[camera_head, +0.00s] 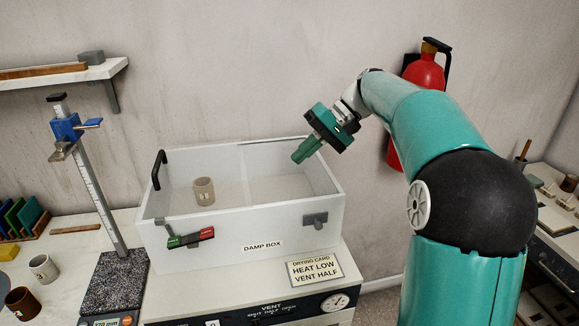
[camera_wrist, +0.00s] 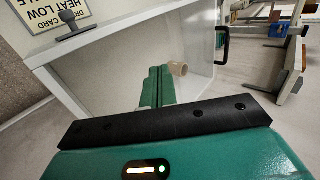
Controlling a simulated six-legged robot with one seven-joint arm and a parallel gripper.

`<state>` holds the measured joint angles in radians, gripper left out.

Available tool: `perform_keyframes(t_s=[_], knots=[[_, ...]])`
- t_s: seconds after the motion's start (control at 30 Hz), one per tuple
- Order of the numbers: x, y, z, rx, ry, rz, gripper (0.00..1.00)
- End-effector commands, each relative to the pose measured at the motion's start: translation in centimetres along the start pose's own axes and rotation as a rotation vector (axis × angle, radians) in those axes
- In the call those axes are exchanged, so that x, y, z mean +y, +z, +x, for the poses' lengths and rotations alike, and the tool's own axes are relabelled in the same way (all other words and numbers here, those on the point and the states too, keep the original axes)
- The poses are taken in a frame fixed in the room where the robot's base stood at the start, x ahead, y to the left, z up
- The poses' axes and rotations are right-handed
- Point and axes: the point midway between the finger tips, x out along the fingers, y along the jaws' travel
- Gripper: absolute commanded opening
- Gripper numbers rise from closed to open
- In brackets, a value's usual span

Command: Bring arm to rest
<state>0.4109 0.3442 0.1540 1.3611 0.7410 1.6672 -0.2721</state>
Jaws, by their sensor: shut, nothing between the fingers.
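My teal arm reaches in from the right in the head view. My gripper (camera_head: 301,155) hangs over the right compartment of the white damp box (camera_head: 255,230), tilted down to the left. Its two fingers are together with nothing between them; they also show shut in the wrist view (camera_wrist: 157,85). A beige cup (camera_head: 204,191) stands in the left compartment of the box, apart from my gripper. The cup also shows beyond the fingertips in the wrist view (camera_wrist: 178,68).
A height gauge (camera_head: 92,180) stands left of the box. Two cups, one beige (camera_head: 43,268) and one brown (camera_head: 22,302), are at the far left. A drying card (camera_head: 314,269) lies in front of the box. A red fire extinguisher (camera_head: 424,75) hangs behind my arm.

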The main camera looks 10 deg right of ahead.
Motion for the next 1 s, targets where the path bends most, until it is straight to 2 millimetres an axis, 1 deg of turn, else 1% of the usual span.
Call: perform_keyframes(t_s=[0.03,0.17,0.27,0.37,0.5,0.67,0.7,0.87,1.0], knots=[[0.1,0.0,-0.6,0.001,0.000,0.000,0.00],[-0.1,0.2,-1.3,0.001,0.007,0.000,0.00],[-0.6,1.1,-1.0,0.009,0.044,0.005,0.00],[-1.3,3.0,0.0,0.028,0.119,0.016,0.00],[-1.9,6.9,1.6,0.075,0.258,0.024,0.00],[-1.6,11.6,3.1,0.142,0.408,0.015,0.00],[-1.4,12.8,3.4,0.161,0.443,0.010,0.00],[0.1,17.5,4.6,0.240,0.573,-0.025,0.00],[1.8,21.4,5.6,0.316,0.668,-0.074,0.00]])
